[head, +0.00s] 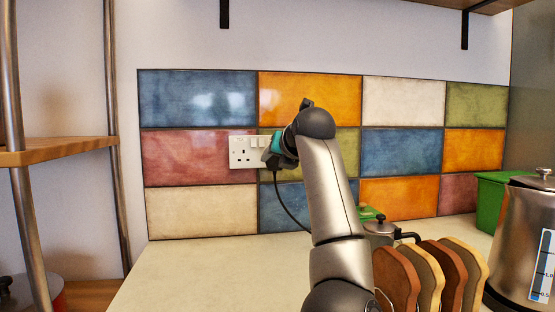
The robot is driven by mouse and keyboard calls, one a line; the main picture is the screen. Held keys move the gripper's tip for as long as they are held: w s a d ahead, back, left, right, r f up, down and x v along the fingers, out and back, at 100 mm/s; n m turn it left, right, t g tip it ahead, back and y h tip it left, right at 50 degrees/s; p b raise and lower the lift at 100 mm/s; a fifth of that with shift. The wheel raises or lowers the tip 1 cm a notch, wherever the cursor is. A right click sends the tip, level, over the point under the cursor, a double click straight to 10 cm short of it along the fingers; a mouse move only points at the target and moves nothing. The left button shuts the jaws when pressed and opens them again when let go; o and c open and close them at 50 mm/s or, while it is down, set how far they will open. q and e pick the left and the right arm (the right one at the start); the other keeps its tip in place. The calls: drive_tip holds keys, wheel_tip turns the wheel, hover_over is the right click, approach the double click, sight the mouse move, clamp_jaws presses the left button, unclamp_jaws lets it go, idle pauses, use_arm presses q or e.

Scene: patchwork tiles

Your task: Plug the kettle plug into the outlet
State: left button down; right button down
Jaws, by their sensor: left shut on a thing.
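A white double outlet (242,152) is on the tiled wall. Its left socket is bare and shows its holes; its right part is hidden behind my left gripper (270,152). That gripper is at the outlet's right side and is shut on the dark kettle plug (271,161), which is mostly hidden by the fingers. A black cord (280,202) hangs from the plug and runs down behind my arm. I cannot tell whether the plug touches the outlet or how far its pins are in. The steel kettle (520,235) stands at the right edge. My right gripper is not in view.
A toast rack with several bread slices (430,275) stands on the counter (200,275) right of my arm. Behind it are a small metal pot (379,230) and a green box (490,200). A wooden shelf (60,151) is on the left. The counter's left part is clear.

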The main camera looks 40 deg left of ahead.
use_arm(q)
drive_tip(key=shift+w+a+r+p, duration=0.1)
drive_tip(key=shift+w+a+p, duration=0.45)
drive_tip(key=shift+a+p, duration=0.25)
drive_tip(key=shift+w+a+p, duration=0.55)
drive_tip(key=shift+a+p, duration=0.1)
drive_tip(key=shift+p, duration=0.15)
drive_tip(key=shift+c, duration=0.7)
unclamp_jaws()
drive_tip(key=p+v, duration=0.2)
drive_tip(key=v, duration=1.3)
